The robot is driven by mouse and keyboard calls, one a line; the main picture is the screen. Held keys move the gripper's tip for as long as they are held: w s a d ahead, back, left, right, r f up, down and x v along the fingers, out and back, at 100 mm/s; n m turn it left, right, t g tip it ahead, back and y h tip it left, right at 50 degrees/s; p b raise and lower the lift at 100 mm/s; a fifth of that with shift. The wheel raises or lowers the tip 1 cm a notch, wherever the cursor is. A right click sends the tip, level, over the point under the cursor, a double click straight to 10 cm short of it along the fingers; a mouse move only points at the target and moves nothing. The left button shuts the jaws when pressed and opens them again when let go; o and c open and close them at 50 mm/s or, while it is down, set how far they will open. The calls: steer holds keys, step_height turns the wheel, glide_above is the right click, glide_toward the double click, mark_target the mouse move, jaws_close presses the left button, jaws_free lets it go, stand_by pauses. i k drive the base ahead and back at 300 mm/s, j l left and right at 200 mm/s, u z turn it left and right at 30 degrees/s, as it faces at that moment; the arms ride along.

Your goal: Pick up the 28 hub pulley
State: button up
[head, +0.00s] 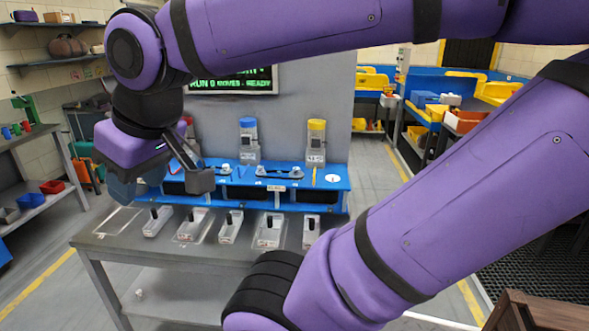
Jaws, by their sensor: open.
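I cannot tell which part is the 28 hub pulley at this size. Several clear trays with upright black pieces stand in a row along the grey table's front, among them a narrow tray (229,230) and a wider tray (268,236). Small pale round parts, one of them a round part (296,171), sit on the blue rack (335,185) behind the trays. My gripper (162,187) hangs at the left, over the left end of the rack and trays. It is open, and nothing shows between its fingers. It hides part of the rack.
The grey table (100,238) has some bare top at its left end. A blue-topped dispenser (248,140) and a yellow-topped dispenser (316,142) stand behind the rack. Shelves with bins (440,105) stand at the back right. My arm covers much of the right side.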

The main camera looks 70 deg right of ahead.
mark_target(260, 171)
steer(key=z, duration=1.25)
steer(key=i+j+z, duration=0.15)
steer(key=j, duration=0.3)
steer(key=i+j+z, duration=0.1)
steer(key=j, duration=0.35)
steer(key=i+j+z, duration=0.15)
steer(key=j, duration=0.35)
steer(key=i+j+z, duration=0.1)
steer(key=i+j, duration=0.15)
steer(key=j, duration=0.25)
steer(key=i+j+z, duration=0.15)
steer(key=j, duration=0.35)
steer(key=j+z, duration=0.15)
steer(key=j, duration=0.35)
